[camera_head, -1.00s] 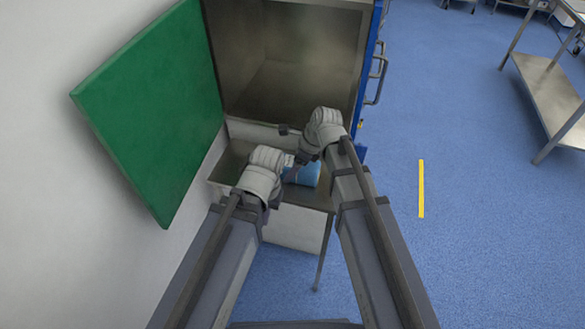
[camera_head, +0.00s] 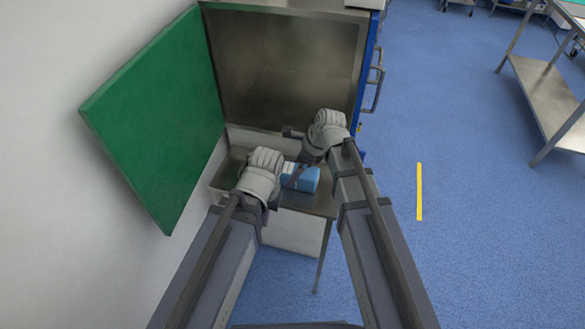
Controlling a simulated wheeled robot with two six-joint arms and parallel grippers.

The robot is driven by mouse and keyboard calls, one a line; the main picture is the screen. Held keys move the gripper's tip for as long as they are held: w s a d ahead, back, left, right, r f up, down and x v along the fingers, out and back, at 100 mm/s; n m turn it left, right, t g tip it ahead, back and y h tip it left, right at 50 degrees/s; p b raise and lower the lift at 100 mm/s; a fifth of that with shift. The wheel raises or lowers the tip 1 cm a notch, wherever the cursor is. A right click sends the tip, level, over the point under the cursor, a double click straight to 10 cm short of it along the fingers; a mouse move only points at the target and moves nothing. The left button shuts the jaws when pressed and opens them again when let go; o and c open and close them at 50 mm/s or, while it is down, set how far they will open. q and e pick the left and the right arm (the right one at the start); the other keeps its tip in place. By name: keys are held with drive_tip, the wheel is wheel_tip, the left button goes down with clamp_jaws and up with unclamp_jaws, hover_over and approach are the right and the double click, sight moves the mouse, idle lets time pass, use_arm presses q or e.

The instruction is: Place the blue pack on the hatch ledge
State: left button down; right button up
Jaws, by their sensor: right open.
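The blue pack (camera_head: 304,179) rests on the metal hatch ledge (camera_head: 318,204), below the opening of the blue-framed hatch. The wrists and fingers partly cover it. My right gripper (camera_head: 297,157) is open, just above and to the left of the pack; one dark finger crosses in front of the pack's left part. I cannot tell whether it touches the pack. My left gripper (camera_head: 274,194) is low over the ledge, just left of the pack. Its fingers are mostly hidden by its own pale wrist, so its opening cannot be made out.
The green hatch door (camera_head: 160,120) stands open at the left, close to the white wall. The hatch chamber (camera_head: 300,65) behind the ledge is empty where visible. A blue frame with a handle (camera_head: 376,78) bounds its right side. A steel trolley (camera_head: 545,95) stands far right; the floor between is clear.

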drive_tip(key=p+v, duration=0.7)
drive_tip(key=v, duration=0.2)
drive_tip(key=shift+r, duration=0.2)
idle(0.7)
